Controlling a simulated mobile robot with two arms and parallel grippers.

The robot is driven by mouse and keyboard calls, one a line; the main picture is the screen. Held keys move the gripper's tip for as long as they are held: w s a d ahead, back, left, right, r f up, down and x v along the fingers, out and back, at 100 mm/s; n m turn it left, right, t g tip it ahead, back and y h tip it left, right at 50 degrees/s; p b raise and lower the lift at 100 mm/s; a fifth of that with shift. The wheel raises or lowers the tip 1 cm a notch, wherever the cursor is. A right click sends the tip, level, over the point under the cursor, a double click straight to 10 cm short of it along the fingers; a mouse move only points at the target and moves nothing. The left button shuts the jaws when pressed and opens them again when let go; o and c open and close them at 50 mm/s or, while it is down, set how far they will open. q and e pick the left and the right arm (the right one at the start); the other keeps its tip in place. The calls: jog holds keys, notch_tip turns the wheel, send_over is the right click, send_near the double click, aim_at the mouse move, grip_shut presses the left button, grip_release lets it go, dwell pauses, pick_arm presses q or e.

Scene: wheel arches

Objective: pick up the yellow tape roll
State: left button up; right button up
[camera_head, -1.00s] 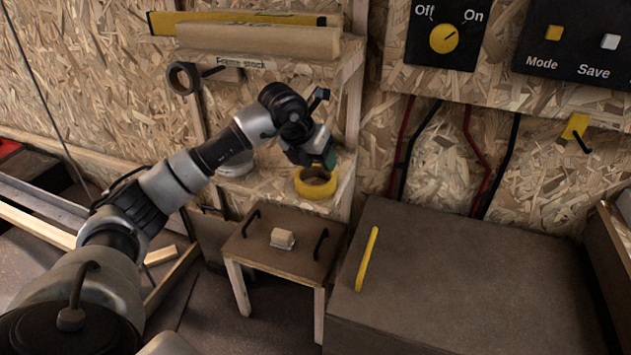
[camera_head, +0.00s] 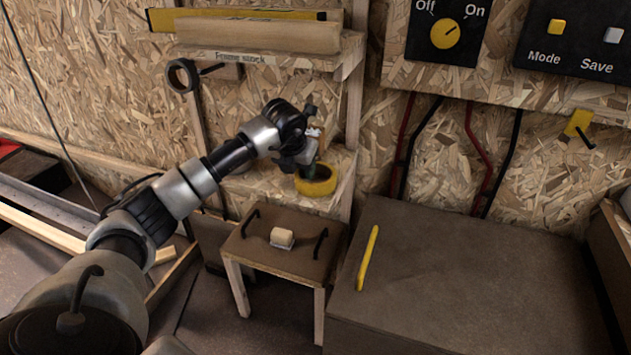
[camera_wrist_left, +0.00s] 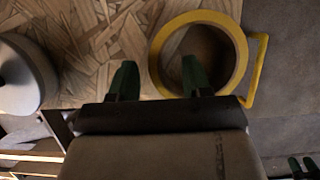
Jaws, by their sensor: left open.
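The yellow tape roll (camera_head: 317,188) lies flat on the lower wooden shelf (camera_head: 270,187) in the head view. It shows as a yellow ring in the left wrist view (camera_wrist_left: 240,50). My left gripper (camera_head: 308,172) is just above the roll, pointing down, with its jaws open. In the left wrist view my green-tipped fingers (camera_wrist_left: 159,77) appear on either side of the roll's left wall, one over the hole and one outside. I cannot tell whether they touch it.
A pale round roll (camera_wrist_left: 22,75) sits left of the tape on the shelf. The upper shelf (camera_head: 262,60) with frame stock is above. A small stool (camera_head: 260,262) with a block (camera_head: 282,237) stands below. A brown cabinet (camera_head: 460,270) with a yellow handle (camera_head: 367,258) is right.

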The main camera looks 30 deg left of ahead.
pick_arm(q)
jog(key=shift+x, duration=0.8)
jog(key=shift+r, duration=0.1)
grip_shut()
